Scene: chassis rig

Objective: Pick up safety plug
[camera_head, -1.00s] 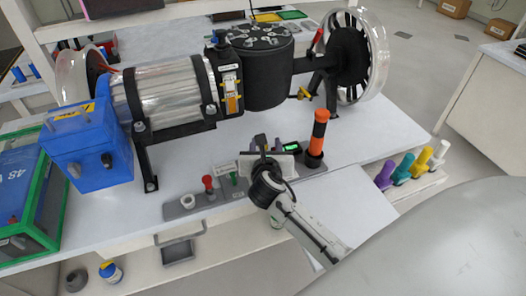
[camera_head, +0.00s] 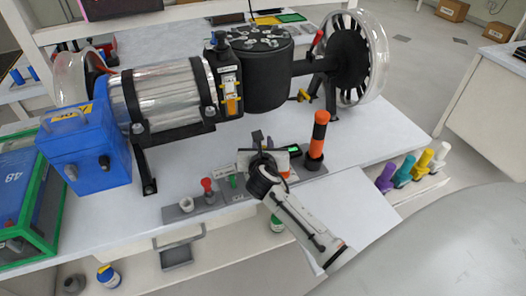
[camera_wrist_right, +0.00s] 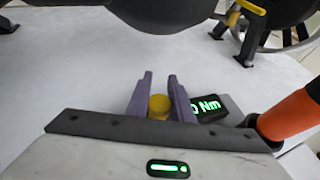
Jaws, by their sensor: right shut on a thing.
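My right gripper (camera_wrist_right: 159,100) shows in the wrist view with its two purple fingers close around a yellow round piece, which I take to be the safety plug (camera_wrist_right: 158,106). Its lower part is hidden behind the gripper body. In the head view my right gripper (camera_head: 258,142) is over the grey tool strip at the table's front edge, and its own wrist hides most of what it holds. A small orange bit (camera_head: 285,174) shows just right of the wrist. My left gripper is not in view.
An orange-and-black tool (camera_head: 317,136) stands upright close right of the gripper. A green-lit display (camera_head: 292,149) sits beside it. A red knob (camera_head: 207,185) and a grey cup (camera_head: 186,203) stand on the strip to the left. The chassis drum (camera_head: 160,95) and blue box (camera_head: 85,150) lie behind.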

